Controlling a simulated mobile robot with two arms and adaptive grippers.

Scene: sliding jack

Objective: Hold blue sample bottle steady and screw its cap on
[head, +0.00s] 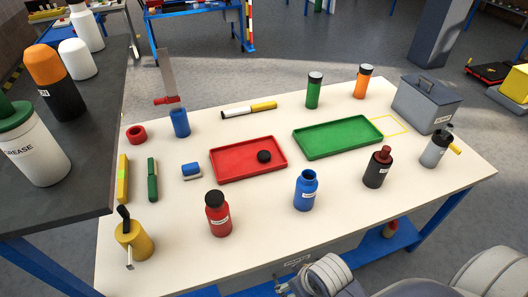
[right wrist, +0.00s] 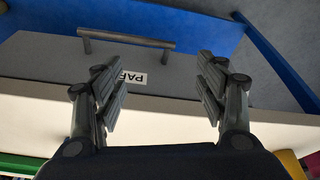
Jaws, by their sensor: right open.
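The blue sample bottle (head: 306,190) stands upright near the front middle of the white table, its top dark and open with no cap on it. A round black cap (head: 264,156) lies in the right part of the red tray (head: 232,177), behind and left of the bottle. My right gripper (right wrist: 162,88) is open and empty in the right wrist view, facing the grey table front with its handle and label. Grey parts of my arm show at the lower edge of the head view, below the bottle. My left gripper is not in view.
A red bottle (head: 218,214) and a dark bottle (head: 378,167) flank the blue one. A green tray (head: 338,137) and a grey toolbox (head: 427,104) are behind to the right. A yellow oil can (head: 134,241) stands at front left. The tabletop between the bottles is clear.

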